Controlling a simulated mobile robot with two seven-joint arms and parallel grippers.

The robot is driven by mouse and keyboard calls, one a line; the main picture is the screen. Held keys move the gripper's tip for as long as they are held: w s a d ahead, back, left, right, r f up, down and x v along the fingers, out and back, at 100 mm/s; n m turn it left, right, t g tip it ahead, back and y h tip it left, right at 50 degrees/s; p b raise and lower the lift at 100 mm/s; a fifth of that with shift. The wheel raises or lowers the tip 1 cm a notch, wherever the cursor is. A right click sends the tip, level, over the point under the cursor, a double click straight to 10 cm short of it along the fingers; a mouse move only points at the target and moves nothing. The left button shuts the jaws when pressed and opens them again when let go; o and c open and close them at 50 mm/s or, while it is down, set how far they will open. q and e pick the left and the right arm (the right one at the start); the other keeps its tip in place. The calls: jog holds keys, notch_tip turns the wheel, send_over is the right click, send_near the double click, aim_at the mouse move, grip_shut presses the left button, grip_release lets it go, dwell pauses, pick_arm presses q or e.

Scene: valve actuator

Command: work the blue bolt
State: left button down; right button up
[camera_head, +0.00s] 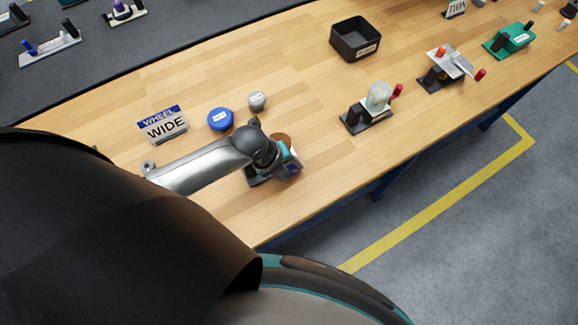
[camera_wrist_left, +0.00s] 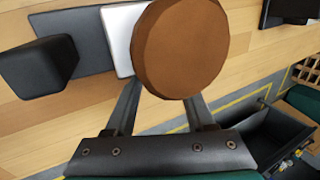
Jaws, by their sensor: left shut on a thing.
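My left gripper (camera_head: 282,152) reaches from the left to a small fixture at the table's front edge. In the left wrist view its two fingers (camera_wrist_left: 162,92) close around a brown round knob (camera_wrist_left: 182,48), whose face hides the fingertips. The knob (camera_head: 281,140) shows partly in the head view; a silver plate (camera_wrist_left: 119,38) and dark base with a black block (camera_wrist_left: 38,68) lie beside it. No blue bolt shows clearly at the gripper; a small blue upright part (camera_head: 30,46) stands on a fixture at the far upper left. My right gripper is not in view.
A clear-capped fixture (camera_head: 378,98), red-handled fixture (camera_head: 440,70) and green fixture (camera_head: 510,39) stand to the right. A black bin (camera_head: 356,56) is behind.

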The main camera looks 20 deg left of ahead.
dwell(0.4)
pick_arm(q)
jog(key=shift+c, duration=1.2)
grip_release()
jog(key=p+v, duration=0.1)
jog(key=v, duration=1.4)
jog(key=shift+s, duration=0.15)
jog(key=shift+a, duration=0.1)
